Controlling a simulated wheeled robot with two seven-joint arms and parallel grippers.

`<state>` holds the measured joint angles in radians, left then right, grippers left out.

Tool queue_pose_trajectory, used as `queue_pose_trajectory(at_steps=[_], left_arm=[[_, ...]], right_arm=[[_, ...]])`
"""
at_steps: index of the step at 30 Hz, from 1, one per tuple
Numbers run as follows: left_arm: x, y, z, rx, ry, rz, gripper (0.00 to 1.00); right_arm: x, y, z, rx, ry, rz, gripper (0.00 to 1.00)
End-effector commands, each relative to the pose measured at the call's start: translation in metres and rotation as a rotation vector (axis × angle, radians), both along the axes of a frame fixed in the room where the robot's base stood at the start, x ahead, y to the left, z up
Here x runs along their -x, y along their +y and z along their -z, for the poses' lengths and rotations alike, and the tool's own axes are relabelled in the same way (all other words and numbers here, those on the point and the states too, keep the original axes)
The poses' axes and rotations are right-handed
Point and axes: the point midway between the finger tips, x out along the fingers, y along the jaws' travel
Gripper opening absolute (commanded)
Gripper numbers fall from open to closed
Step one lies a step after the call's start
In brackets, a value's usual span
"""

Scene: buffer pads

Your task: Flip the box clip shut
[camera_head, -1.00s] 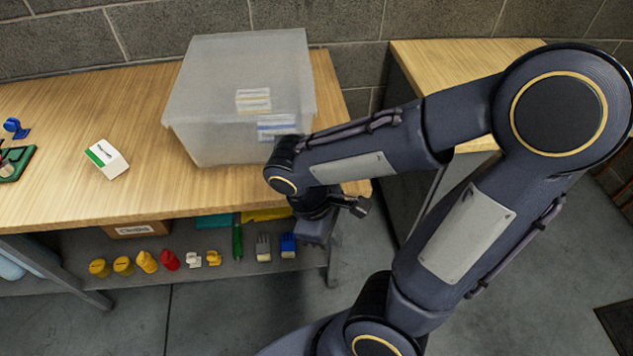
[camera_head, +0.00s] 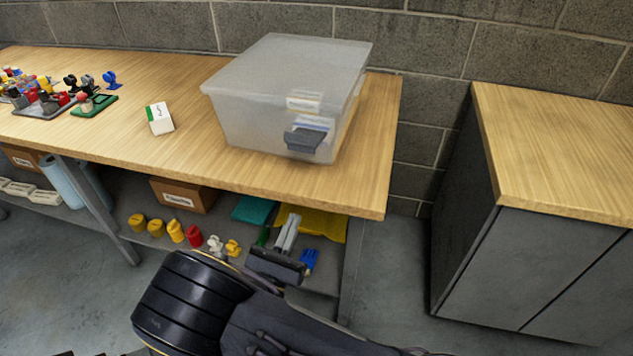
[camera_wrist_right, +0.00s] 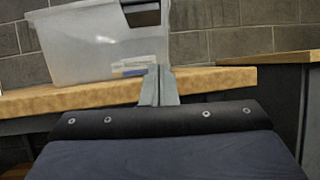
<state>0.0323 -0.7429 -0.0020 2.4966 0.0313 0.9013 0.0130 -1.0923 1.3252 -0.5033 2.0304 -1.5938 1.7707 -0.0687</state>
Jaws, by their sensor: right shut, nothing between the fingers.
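A translucent plastic box (camera_head: 250,115) with a lid stands near the right end of the wooden table. Its dark grey clip (camera_head: 304,140) is on the front wall, toward the right. It seems to stick out from the wall, but I cannot tell its exact angle. In the right wrist view the box (camera_wrist_right: 95,45) is ahead and the clip (camera_wrist_right: 143,14) is at the top edge. My right gripper (camera_head: 292,220) is shut and empty, in front of the table edge and apart from the clip. It also shows in the right wrist view (camera_wrist_right: 155,72). My left gripper is not in view.
A small white and green carton (camera_head: 160,119) lies left of the box. Several small coloured parts sit at the table's far left. The table edge (camera_head: 355,205) is between my right gripper and the box. A cabinet (camera_head: 560,150) stands at the right, across a gap.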

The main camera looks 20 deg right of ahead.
Motion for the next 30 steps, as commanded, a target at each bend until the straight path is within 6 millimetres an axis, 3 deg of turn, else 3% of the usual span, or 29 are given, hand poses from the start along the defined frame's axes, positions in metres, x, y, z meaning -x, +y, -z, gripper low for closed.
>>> queue_pose_trajectory(at_steps=[5, 16, 22, 30], left_arm=[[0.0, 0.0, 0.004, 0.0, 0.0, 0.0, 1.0], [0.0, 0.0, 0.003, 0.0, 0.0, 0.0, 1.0], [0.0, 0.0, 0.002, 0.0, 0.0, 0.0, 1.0], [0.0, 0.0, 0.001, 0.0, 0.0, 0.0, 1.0]], right_arm=[[-0.002, 0.019, 0.006, 0.068, -0.016, -0.068, 0.0], [-0.004, 0.017, 0.004, 0.067, -0.017, -0.067, 0.0], [-0.02, 0.004, -0.008, 0.066, -0.018, -0.063, 0.0], [-0.06, -0.026, -0.037, 0.064, -0.018, -0.062, 0.0]])
